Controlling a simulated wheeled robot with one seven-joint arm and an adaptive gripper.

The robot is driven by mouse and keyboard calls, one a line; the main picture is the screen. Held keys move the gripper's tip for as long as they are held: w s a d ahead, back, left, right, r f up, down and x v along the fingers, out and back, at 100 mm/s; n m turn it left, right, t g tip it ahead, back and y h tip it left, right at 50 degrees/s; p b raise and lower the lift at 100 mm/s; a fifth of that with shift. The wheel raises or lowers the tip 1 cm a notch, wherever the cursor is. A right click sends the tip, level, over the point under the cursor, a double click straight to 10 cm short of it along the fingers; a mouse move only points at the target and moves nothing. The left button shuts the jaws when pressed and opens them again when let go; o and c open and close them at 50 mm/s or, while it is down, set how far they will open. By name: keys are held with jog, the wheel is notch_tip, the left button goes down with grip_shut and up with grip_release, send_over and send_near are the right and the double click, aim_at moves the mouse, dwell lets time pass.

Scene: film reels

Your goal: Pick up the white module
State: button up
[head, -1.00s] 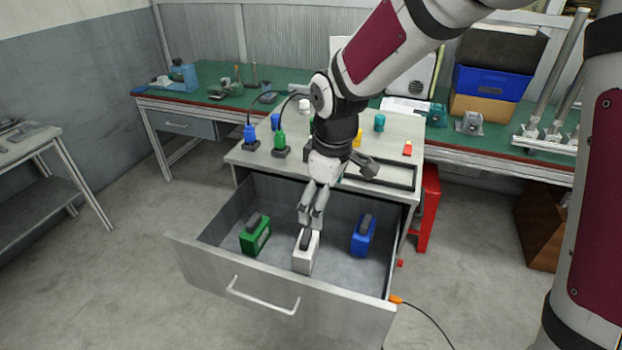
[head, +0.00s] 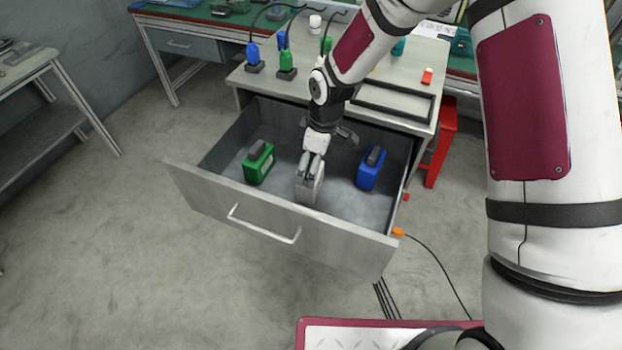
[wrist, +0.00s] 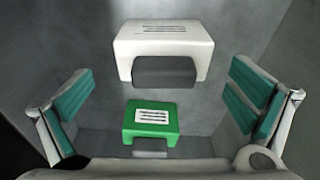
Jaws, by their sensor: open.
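The white module (head: 309,189) stands in the open drawer (head: 195,195), close to its front panel. My gripper (head: 311,168) points down into the drawer just above the module and partly covers it in the head view. I cannot tell in the head view whether the fingertips touch the module.
A green module (head: 258,162) stands left of the white one, and a blue module (head: 371,168) stands to its right, in the same drawer. The drawer walls surround all three. Plugs with cables stand on the cabinet top (head: 310,75). A red stool (head: 440,145) is at right.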

jog(key=shift+a+f, duration=0.2)
jog(key=shift+f, duration=0.75)
jog(key=shift+a+f, duration=0.15)
jog(key=shift+f, duration=0.75)
jog(key=shift+a+f, duration=0.2)
jog(key=shift+f, duration=0.75)
jog(key=c, duration=1.4)
jog(key=shift+o, duration=0.2)
jog(key=shift+r, duration=0.15)
